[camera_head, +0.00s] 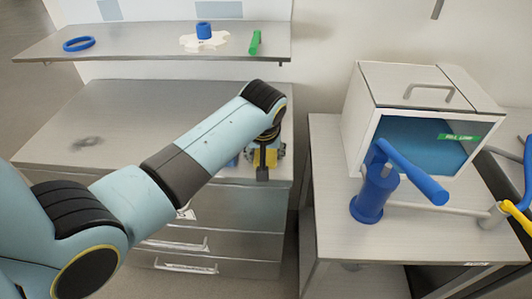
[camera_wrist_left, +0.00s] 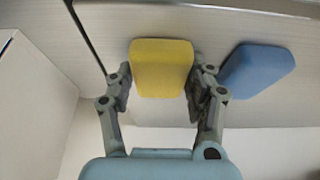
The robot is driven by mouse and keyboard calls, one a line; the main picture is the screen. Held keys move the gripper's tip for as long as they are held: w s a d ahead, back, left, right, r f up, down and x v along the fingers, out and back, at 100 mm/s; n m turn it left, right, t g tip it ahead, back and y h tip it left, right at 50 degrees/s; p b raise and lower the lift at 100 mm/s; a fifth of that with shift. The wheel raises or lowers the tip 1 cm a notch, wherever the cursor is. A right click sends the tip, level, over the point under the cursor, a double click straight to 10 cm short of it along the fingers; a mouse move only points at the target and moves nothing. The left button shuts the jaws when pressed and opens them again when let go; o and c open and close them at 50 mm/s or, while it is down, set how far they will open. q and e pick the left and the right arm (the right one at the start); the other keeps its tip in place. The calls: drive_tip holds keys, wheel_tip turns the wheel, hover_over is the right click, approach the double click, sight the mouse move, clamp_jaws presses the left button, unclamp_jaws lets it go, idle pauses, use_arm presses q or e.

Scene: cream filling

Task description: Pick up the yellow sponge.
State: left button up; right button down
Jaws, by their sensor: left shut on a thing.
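The yellow sponge (camera_wrist_left: 161,68) is a block with rounded corners between the two fingers of my left gripper (camera_wrist_left: 159,85) in the left wrist view. The fingers are shut on its two sides. In the head view the left gripper (camera_head: 264,160) is at the right front edge of the steel counter, and a bit of the yellow sponge (camera_head: 280,153) shows beside it. A blue sponge (camera_wrist_left: 258,70) lies to the right of the gripper in the left wrist view, apart from the yellow one. My right gripper does not show.
The steel counter (camera_head: 110,110) is mostly clear. Above it a shelf (camera_head: 140,48) bears a blue ring (camera_head: 79,44), a white piece with a blue cylinder (camera_head: 205,31) and a green item (camera_head: 255,43). A machine with a blue handle (camera_head: 410,170) stands at right.

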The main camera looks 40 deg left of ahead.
sight(270, 151)
use_arm(q)
drive_tip(key=shift+r, duration=0.45)
drive_tip(key=r, duration=0.2)
drive_tip(key=w+r, duration=0.1)
drive_tip(key=r, duration=0.1)
drive_tip(key=shift+w+d+b, duration=0.1)
drive_tip(key=shift+d+b, duration=0.2)
drive_tip(key=shift+w+d+r+b, duration=0.45)
drive_tip(key=shift+w+d+r, duration=0.5)
drive_tip(key=shift+w, duration=0.55)
drive_tip(key=shift+w+d+r+b, duration=0.45)
drive_tip(key=shift+w+d+r, duration=0.3)
drive_tip(key=shift+w+r, duration=0.6)
drive_tip(key=shift+w+d+r+b, duration=0.45)
drive_tip(key=shift+w+d+r, duration=0.35)
drive_tip(key=shift+w, duration=0.9)
